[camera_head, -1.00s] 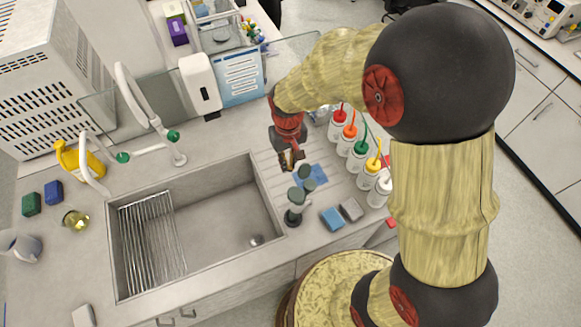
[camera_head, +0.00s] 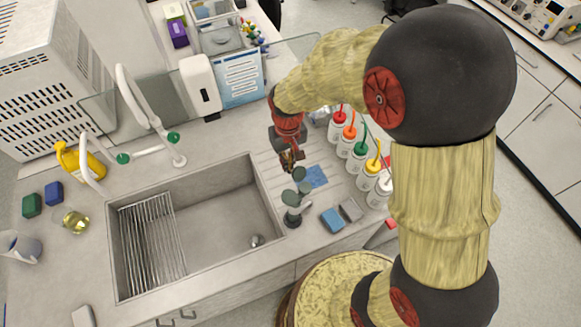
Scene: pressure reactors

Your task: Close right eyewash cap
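The eyewash (camera_head: 293,217) stands on the counter by the right rim of the sink. Several dark green round pieces show at its top: one at the upper end (camera_head: 298,174), one to the right (camera_head: 305,188) and one at the lower left (camera_head: 290,197). I cannot tell for sure which is the right cap or how far it is open. My gripper (camera_head: 291,165) points down just above and behind the upper piece, close to it. Whether they touch is not clear. The fingers are small and dark, so their opening cannot be made out.
The steel sink (camera_head: 262,195) lies to the left. A row of wash bottles (camera_head: 358,160) stands close to the right of my gripper. A blue cloth (camera_head: 315,177), a blue sponge (camera_head: 332,220) and a grey sponge (camera_head: 350,210) lie right of the eyewash.

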